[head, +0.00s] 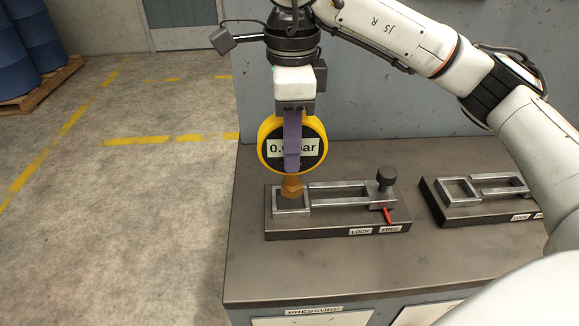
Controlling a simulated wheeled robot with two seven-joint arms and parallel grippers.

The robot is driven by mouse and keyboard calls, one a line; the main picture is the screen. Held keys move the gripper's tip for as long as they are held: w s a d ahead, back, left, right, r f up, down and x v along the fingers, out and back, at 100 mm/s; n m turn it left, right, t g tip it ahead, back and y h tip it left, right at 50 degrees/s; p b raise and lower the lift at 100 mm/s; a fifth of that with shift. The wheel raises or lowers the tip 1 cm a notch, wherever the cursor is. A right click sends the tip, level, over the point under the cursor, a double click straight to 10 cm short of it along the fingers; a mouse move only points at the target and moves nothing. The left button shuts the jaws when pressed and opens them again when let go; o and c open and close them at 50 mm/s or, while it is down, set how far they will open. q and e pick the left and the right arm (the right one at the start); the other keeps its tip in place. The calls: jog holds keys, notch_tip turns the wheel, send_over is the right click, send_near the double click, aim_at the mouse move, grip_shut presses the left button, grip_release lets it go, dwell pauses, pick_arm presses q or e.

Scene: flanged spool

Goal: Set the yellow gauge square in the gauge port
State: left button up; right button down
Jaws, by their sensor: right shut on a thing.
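My right gripper (292,150) is shut on the yellow gauge (263,150), a round dial with a yellow rim, a black face and a label partly hidden behind a purple finger. The gauge hangs roughly upright, its brass stem (292,187) pointing down. The stem's end overlaps the square metal frame of the gauge port (279,206), at the left end of a dark fixture. I cannot tell whether the stem is inside the frame or just above it. My left gripper is not in view.
The fixture has two rails (340,200), a black knob (386,176) and a red pointer (389,215) near the FREE label (390,229), beside LOCK (360,231). A similar fixture (460,212) stands to the right. The bench top (310,272) in front is clear.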

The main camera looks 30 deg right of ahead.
jog(key=shift+w+f, duration=0.1)
jog(key=shift+f, duration=1.95)
jog(key=c, duration=1.5)
grip_release()
notch_tip(320, 180, up, 12)
jog(key=shift+r+p, duration=0.15)
jog(key=shift+p, duration=0.65)
